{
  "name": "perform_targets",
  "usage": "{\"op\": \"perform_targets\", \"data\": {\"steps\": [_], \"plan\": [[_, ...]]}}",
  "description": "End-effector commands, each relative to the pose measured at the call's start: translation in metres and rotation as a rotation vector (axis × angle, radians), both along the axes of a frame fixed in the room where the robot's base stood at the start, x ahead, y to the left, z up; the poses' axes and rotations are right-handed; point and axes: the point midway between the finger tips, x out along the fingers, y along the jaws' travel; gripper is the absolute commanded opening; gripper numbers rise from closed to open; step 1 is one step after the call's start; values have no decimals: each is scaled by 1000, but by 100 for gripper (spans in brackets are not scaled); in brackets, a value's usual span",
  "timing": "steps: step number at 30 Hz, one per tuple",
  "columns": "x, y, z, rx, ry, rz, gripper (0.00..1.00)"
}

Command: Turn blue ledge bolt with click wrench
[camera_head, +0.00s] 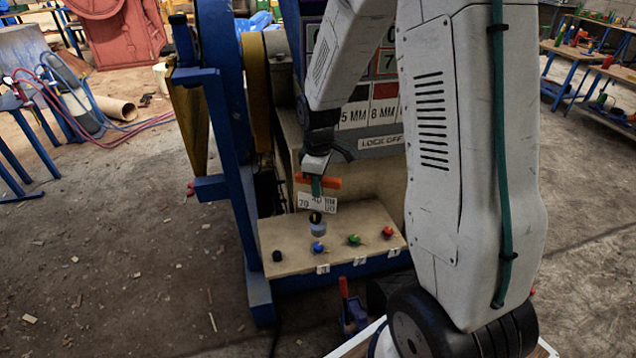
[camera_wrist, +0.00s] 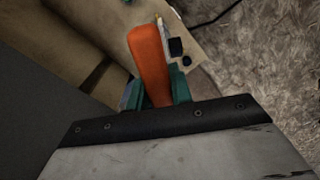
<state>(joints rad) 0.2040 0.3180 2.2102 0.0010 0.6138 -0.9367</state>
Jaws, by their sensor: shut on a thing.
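The click wrench has an orange handle (camera_head: 332,183), also seen in the wrist view (camera_wrist: 149,58). My gripper (camera_head: 316,187) is shut on this handle above the ledge (camera_head: 283,262); its teal fingers (camera_wrist: 156,98) show on both sides of it. A white tag with numbers hangs below the handle. A dark and grey-blue round piece (camera_head: 318,228) shows under the tag; I cannot tell whether it is joined to the wrench. The blue ledge bolt (camera_head: 318,247) stands just below that piece. Whether they touch is unclear.
A green bolt (camera_head: 353,239) and a red bolt (camera_head: 388,232) stand to the right on the ledge, with numbered labels along its front. A black knob (camera_head: 277,255) is at its left. The blue machine frame (camera_head: 238,160) rises close on the left.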

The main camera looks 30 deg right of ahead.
Motion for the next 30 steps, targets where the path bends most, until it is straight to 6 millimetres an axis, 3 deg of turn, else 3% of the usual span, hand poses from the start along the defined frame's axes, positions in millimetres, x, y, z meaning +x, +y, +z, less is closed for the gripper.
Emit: {"op": "perform_targets", "data": {"steps": [13,30], "plan": [[0,0,-35,1,1,1,0],[0,0,-48,-1,-1,1,0]]}}
